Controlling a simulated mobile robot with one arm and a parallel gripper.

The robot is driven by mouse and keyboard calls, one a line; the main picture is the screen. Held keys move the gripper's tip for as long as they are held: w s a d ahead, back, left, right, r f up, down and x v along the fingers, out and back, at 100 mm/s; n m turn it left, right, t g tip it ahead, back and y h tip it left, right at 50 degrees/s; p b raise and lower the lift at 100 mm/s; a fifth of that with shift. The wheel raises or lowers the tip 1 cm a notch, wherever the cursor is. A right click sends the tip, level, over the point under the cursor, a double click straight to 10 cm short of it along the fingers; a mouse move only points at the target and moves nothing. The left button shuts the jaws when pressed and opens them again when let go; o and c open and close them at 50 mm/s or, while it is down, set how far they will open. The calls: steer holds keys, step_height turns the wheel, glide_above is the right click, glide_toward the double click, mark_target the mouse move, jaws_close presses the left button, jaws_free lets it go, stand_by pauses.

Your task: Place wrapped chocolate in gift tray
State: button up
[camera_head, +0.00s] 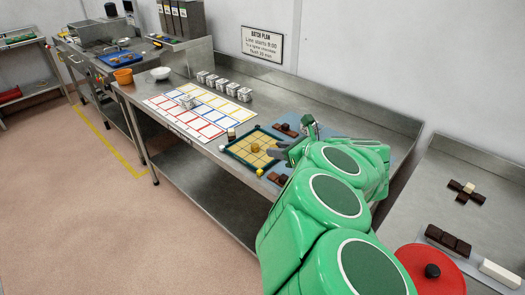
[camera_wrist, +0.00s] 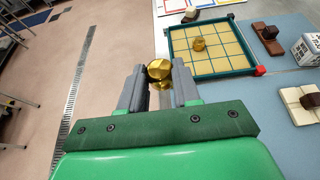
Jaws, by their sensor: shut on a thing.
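My gripper (camera_wrist: 160,75) is shut on a gold-wrapped chocolate (camera_wrist: 159,70), held between its two grey fingertips in the wrist view. The gift tray (camera_wrist: 216,75) has a dark green rim and a tan floor divided into square compartments. It lies to the right of the held chocolate in the wrist view, with a red mark at its near right corner. One gold chocolate (camera_wrist: 199,44) sits in a compartment of the tray. In the head view, my gripper (camera_head: 279,152) is at the right side of the tray (camera_head: 239,162); the held chocolate cannot be made out clearly there.
Dark chocolate pieces (camera_head: 286,130) lie on the blue mat behind the tray. A small brown-and-white piece (camera_head: 231,133) stands by its left corner. A coloured grid sheet (camera_head: 195,111), several patterned cubes (camera_head: 222,85) and an orange pot (camera_head: 123,76) are farther left on the steel bench.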

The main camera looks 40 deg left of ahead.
steer(key=w+a+f, duration=0.3)
steer(key=w+a, duration=0.2)
steer(key=a, duration=0.1)
glide_above(271, 160)
steer(key=shift+s+d+f, duration=0.1)
steer(key=shift+f, duration=4.8)
steer(key=shift+f, duration=0.1)
steer(key=o, duration=1)
steer(key=shift+v, duration=6.05)
